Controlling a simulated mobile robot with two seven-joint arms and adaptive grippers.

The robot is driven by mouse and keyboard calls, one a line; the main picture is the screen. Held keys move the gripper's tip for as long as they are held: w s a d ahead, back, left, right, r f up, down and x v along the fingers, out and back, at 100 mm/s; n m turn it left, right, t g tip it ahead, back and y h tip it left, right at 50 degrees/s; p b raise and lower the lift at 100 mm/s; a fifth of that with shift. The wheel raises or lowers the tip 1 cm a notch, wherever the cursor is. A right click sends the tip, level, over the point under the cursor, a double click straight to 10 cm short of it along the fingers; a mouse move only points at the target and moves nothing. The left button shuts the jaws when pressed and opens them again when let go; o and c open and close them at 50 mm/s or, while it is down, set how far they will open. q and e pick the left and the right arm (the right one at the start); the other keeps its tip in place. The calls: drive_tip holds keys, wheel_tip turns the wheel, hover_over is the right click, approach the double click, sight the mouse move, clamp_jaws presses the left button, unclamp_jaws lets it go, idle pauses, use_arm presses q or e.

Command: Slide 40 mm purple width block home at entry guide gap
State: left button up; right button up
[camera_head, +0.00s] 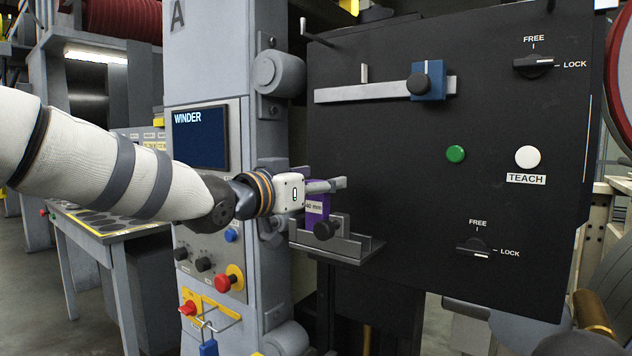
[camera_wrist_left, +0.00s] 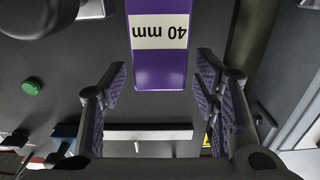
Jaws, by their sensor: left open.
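The purple width block (camera_head: 317,207), labelled "40 mm", stands in the steel entry guide (camera_head: 358,247) low on the black panel. The guide's front wall and a black knob (camera_head: 325,230) hide its lower part. My left gripper (camera_head: 330,186) is at the top of the block, coming from the left. In the left wrist view the block (camera_wrist_left: 159,68) shows with its label upside down, its end between the open purple-padded fingers (camera_wrist_left: 163,82). Gaps show on both sides of it there. My right gripper is in neither view.
The black panel (camera_head: 400,160) carries an upper steel bar (camera_head: 365,92) with a blue slider (camera_head: 430,80), a green button (camera_head: 455,154), a white TEACH button (camera_head: 527,157) and two FREE/LOCK knobs. The grey WINDER column (camera_head: 205,65) stands close behind my left arm.

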use_arm(q)
drive_tip(key=v, duration=1.2)
drive_tip(key=s+a+f+n+g+y, duration=0.2)
drive_tip(key=s+f, duration=0.1)
drive_tip(key=f, duration=1)
drive_tip(key=s+a+f+n+g+y, duration=0.1)
drive_tip(key=s+f+g+y, duration=0.15)
drive_tip(key=f, duration=0.95)
drive_tip(key=s+a+f+n+g+y, duration=0.15)
drive_tip(key=s+f, duration=0.25)
drive_tip(key=f, duration=0.9)
drive_tip(key=s+a+f+n+g+y, duration=0.1)
drive_tip(key=s+a+f+g, duration=0.2)
drive_tip(key=s+f, duration=0.5)
drive_tip(key=s+a+f+n+g+y, duration=0.1)
drive_tip(key=s+a+f+n+g, duration=0.15)
drive_tip(key=s+f, duration=0.6)
drive_tip(key=s+a+g+y, duration=0.1)
drive_tip(key=s+a+g, duration=0.1)
drive_tip(key=s, duration=0.6)
drive_tip(key=s+a+g+y, duration=0.1)
drive_tip(key=s+a+g, duration=0.1)
drive_tip(key=s, duration=0.6)
drive_tip(key=shift+s+a+f+y, duration=0.3)
drive_tip(key=shift+s+a+f, duration=0.05)
drive_tip(key=shift+a, duration=0.2)
